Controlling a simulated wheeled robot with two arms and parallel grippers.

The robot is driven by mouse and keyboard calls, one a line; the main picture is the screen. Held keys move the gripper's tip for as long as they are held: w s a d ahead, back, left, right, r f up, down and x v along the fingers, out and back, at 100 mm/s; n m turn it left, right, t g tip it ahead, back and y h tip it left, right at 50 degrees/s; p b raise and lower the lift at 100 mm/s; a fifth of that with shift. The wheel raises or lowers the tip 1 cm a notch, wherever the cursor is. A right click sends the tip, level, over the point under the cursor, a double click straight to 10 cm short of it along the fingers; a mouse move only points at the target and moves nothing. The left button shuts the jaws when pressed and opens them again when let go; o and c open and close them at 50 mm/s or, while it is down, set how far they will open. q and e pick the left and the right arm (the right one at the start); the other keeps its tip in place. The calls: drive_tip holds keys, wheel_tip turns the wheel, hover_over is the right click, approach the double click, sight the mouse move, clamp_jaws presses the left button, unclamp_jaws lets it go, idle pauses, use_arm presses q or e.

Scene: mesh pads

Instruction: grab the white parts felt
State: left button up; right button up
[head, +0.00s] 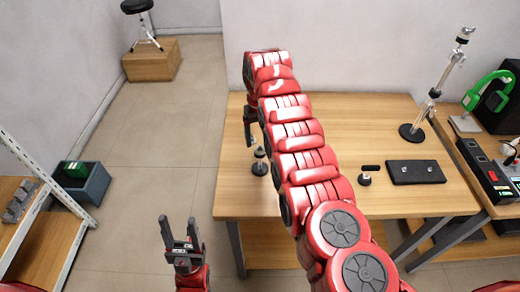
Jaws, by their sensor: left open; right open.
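I cannot make out a felt that is clearly white. A dark flat pad (402,172) with small pale parts on it lies on the right of the wooden table (330,110). My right arm reaches across the table, and its gripper (251,143) points down at the table's left side, open, partly hidden by the arm. A small black knob-like piece with a pale top (260,164) stands just below that gripper; whether they touch is unclear. My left gripper (181,228) is open and empty, over the floor left of the table.
A small black piece (365,179) sits left of the pad. A metal stand (436,92) rises at the table's back right. A side table at the right holds a green device (487,96) and dark boxes. A shelf (50,215) and blue-grey bin (84,184) stand left.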

wheel_tip(320, 180, down, 4)
drive_tip(key=shift+s+r+p, duration=0.15)
drive_tip(key=shift+r+p, duration=0.05)
drive_tip(key=shift+p, duration=0.4)
clamp_jaws()
